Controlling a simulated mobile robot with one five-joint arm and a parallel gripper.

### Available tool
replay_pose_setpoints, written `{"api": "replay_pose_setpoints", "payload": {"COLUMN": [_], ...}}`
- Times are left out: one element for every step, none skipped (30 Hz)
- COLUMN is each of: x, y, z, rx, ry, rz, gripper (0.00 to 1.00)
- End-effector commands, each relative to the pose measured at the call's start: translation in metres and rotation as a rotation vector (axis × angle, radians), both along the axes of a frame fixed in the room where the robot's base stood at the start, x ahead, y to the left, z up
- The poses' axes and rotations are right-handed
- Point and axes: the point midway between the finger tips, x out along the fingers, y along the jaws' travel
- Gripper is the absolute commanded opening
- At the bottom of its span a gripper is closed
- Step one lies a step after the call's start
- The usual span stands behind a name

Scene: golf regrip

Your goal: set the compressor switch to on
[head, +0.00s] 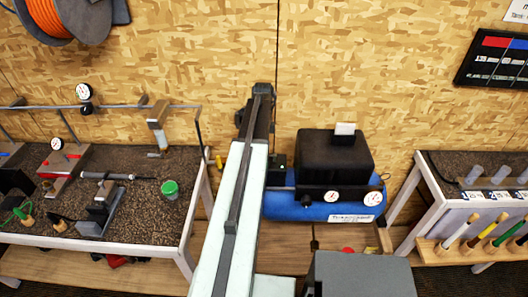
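The compressor has a blue tank (290,208) with a black housing (335,158) on top, two round white gauges and a printed white label (352,218). A small white block (345,129) stands on top of the housing. A small dark box (277,165) sits at its left, partly behind my arm. I cannot tell which part is the switch or how it is set. My arm reaches up the picture just left of the compressor. My gripper (261,98) is at its dark far end against the wall's background; its fingers cannot be made out.
A workbench (140,222) with gauges, a clamp and a green-topped jar (170,188) stands at the left. A white-framed table (412,185) and a rack (470,250) of coloured sticks stand at the right. A hose reel (62,15) hangs at the upper left.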

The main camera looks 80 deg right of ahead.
Motion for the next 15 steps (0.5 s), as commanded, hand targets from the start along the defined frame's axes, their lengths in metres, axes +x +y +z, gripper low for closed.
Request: {"api": "replay_pose_setpoints", "payload": {"x": [0.0007, 0.0012, 0.0018, 0.0023, 0.0027, 0.0031, 0.0034, 0.0035, 0.0037, 0.0038, 0.004, 0.0041, 0.0042, 0.0043, 0.0043], "y": [-0.0004, -0.0004, -0.0004, -0.0004, -0.0003, -0.0003, -0.0003, -0.0003, -0.0001, -0.0001, -0.0001, -0.0001, -0.0001, -0.0001, -0.0001], "z": [-0.0001, -0.0001, -0.0001, -0.0001, -0.0001, -0.0001, -0.0001, -0.0001, -0.0001, -0.0001, -0.0001, -0.0001, -0.0001, -0.0001, -0.0002], "rx": [-0.001, -0.001, -0.001, -0.001, -0.001, -0.001, -0.001, -0.001, -0.001, -0.001, -0.001, -0.001, -0.001, -0.001, -0.001], "ry": [0.001, 0.001, 0.002, 0.002, 0.002, 0.003, 0.003, 0.003, 0.003, 0.004, 0.004, 0.004, 0.004, 0.005, 0.005], "rz": [-0.005, -0.008, -0.011, -0.012, -0.013, -0.013, -0.013, -0.013, -0.013, -0.012, -0.011, -0.011, -0.011, -0.011, -0.01], "gripper": [0.0, 0.0, 0.0, 0.0, 0.0, 0.0, 0.0, 0.0, 0.0, 0.0, 0.0, 0.0, 0.0, 0.0, 0.0]}}
